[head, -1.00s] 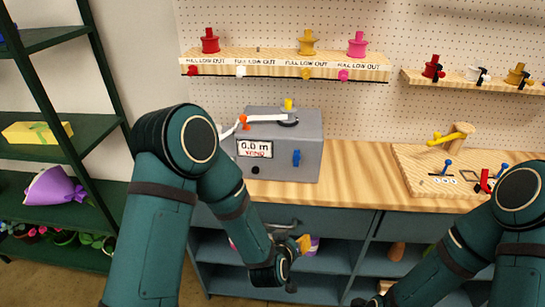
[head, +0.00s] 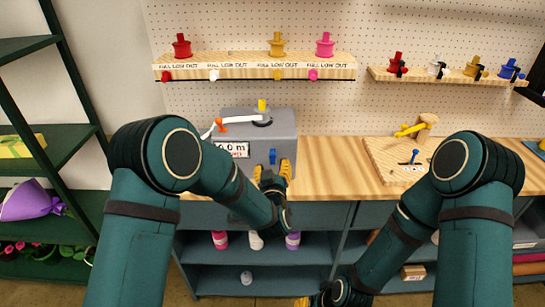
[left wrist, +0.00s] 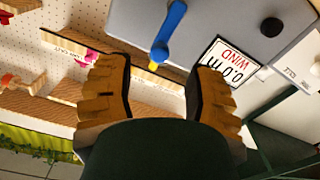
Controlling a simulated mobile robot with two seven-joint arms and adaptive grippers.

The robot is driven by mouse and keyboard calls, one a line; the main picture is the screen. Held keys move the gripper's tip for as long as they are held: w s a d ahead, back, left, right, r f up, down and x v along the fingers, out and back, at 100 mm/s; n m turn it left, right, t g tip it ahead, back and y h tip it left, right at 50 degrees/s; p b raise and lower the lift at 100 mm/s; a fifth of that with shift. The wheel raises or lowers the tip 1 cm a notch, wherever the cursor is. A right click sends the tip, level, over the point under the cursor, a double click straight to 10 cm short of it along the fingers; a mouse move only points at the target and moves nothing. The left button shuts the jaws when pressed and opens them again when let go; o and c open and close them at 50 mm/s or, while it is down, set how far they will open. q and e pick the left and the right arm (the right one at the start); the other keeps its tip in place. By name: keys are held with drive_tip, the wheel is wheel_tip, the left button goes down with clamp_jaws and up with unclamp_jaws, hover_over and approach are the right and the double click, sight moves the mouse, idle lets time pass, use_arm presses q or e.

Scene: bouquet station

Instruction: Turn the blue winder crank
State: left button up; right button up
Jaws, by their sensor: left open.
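The blue winder crank (head: 273,156) is on the front face of the grey winder box (head: 286,125), near its right side. My left gripper (head: 273,171) is open just in front of the box, its orange fingers a little below the crank in the head view. In the left wrist view the crank (left wrist: 169,32) shows beyond the open fingertips (left wrist: 160,75), with nothing between the fingers. I cannot tell if they touch it. My right gripper (head: 314,300) is low at the bottom edge, mostly cut off.
The box has a "0.0 m" WIND display (left wrist: 228,62), partly hidden by my left arm in the head view. The box stands on a wooden counter (head: 330,180). A spool shelf (head: 255,58) hangs above. A board with a yellow-handled post (head: 412,130) stands to the right.

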sight(273, 158)
use_arm(q)
drive_tip(key=shift+w, duration=2.65)
clamp_jaws()
